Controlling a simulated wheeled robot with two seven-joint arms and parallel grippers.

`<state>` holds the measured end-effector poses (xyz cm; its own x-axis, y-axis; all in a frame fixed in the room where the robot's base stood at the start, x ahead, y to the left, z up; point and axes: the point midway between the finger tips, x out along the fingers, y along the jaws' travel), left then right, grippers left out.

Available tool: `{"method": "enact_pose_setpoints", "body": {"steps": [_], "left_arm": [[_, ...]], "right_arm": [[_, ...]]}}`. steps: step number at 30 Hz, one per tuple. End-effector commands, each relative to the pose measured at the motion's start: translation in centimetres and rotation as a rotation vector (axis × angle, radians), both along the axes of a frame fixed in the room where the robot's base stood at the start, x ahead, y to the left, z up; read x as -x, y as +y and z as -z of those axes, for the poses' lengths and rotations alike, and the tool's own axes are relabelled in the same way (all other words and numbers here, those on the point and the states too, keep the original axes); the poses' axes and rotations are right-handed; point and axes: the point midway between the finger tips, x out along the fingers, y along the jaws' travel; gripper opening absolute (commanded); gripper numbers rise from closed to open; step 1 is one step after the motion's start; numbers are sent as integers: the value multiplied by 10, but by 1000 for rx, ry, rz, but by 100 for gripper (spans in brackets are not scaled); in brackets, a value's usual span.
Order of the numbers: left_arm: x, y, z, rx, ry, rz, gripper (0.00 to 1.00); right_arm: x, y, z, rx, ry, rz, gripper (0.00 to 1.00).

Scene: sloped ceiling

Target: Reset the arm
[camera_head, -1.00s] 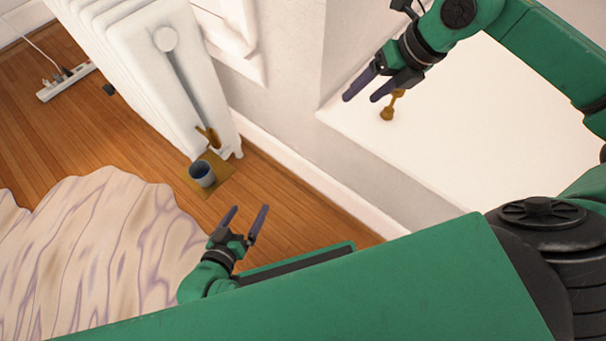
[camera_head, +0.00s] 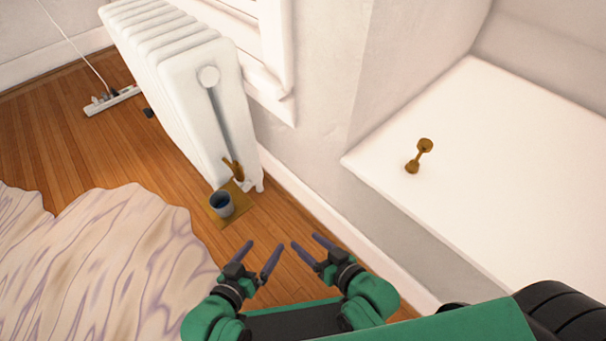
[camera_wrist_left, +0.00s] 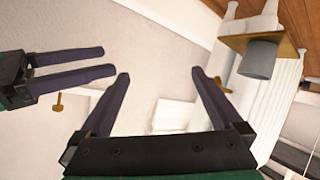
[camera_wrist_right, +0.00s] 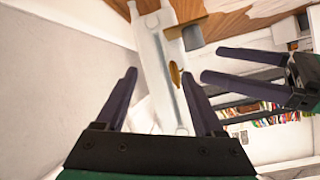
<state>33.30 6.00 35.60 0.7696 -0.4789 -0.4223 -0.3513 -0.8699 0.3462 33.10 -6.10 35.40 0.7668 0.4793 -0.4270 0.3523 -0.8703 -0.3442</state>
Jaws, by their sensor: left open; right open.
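My left gripper (camera_head: 258,262) is in the lower middle of the head view, open and empty, with its two dark fingers apart. My right gripper (camera_head: 306,252) is just to its right, also open and empty. The two grippers are close together in front of my body, with a small gap between them. The right gripper's fingers show at the left of the left wrist view (camera_wrist_left: 70,66). The left gripper's fingers show at the right of the right wrist view (camera_wrist_right: 242,68).
A white radiator (camera_head: 190,90) stands by the wall. A grey-blue cup (camera_head: 222,204) sits on a brown mat (camera_head: 236,214). A rug (camera_head: 100,260) covers floor at left; a power strip (camera_head: 113,100) lies behind.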

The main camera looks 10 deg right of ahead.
Motion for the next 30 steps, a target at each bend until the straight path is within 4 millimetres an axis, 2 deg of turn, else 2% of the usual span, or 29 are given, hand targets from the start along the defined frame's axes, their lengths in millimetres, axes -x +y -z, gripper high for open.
{"method": "enact_pose_setpoints", "body": {"steps": [8,11,14,19,24,27,30], "left_arm": [[4,7,-3,-39,29,5,100],[13,24,-4,-123,105,7,100],[31,54,-1,-236,219,5,100],[80,113,-1,-408,434,1,100],[149,167,-27,-540,664,3,100],[187,187,-42,-588,774,8,100],[210,196,-47,-611,839,15,100]], "right_arm": [[3,-5,-5,32,26,-2,70],[11,-23,-6,117,102,-3,70],[30,-53,-2,232,216,-2,70],[79,-112,-2,404,430,2,70],[148,-166,-29,537,658,0,70],[186,-186,-44,585,770,-6,70],[209,-196,-48,608,835,-12,70]]}}
